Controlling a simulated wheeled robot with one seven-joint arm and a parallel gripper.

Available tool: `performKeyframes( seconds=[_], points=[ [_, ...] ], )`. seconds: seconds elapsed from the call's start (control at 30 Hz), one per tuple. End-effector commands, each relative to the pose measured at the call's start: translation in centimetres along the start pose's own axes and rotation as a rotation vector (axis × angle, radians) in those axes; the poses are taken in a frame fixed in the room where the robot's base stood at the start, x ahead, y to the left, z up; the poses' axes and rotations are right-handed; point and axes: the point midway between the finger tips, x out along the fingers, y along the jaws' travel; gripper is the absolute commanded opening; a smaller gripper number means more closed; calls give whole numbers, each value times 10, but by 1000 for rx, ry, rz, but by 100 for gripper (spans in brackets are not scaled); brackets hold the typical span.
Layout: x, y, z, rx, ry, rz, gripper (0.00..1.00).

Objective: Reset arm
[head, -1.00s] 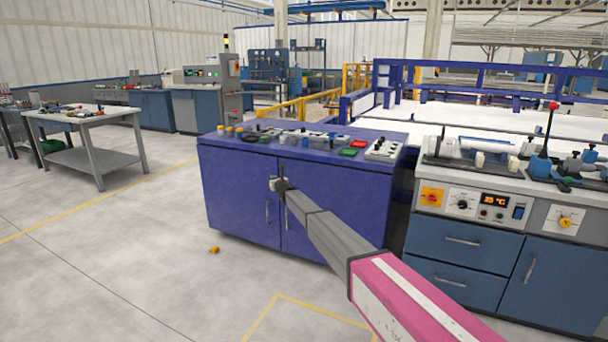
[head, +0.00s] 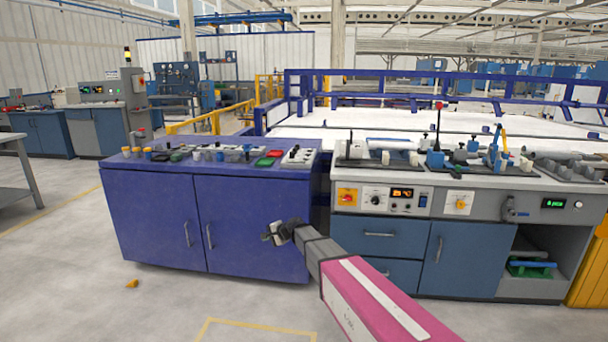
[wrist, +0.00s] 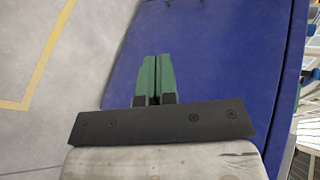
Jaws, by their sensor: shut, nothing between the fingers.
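My gripper (head: 274,233) is at the end of my grey and pink arm, in front of the blue cabinet's right door in the head view. In the wrist view my gripper (wrist: 154,78) shows as two green fingers side by side, shut with nothing between them. The blue cabinet (wrist: 215,60) fills much of the wrist view beyond the fingers. The gap between the gripper and the cabinet is hard to judge.
The blue cabinet (head: 150,215) has caps and fittings on top. A grey workbench (head: 400,255) with a control panel stands to its right. A small orange piece (head: 132,284) lies on the floor.

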Motion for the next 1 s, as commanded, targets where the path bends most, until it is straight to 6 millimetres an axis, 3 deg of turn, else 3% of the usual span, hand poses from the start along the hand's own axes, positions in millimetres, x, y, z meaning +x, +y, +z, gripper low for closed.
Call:
performKeyframes(
  seconds=[0.03, 0.3, 0.5, 0.6, 0.7, 0.8, 1.0],
  points=[
    [-33, 27, 8, -62, 6, 65, 0],
    [-163, 144, 21, -355, -7, 440, 0],
    [-264, 220, 41, -503, -55, 732, 0],
    [-308, 249, 51, -551, -85, 861, 0],
    [-342, 268, 58, -582, -111, 959, 0],
    [-362, 279, 63, -599, -130, 1022, 0],
    [-370, 284, 64, -606, -138, 1050, 0]
  ],
)
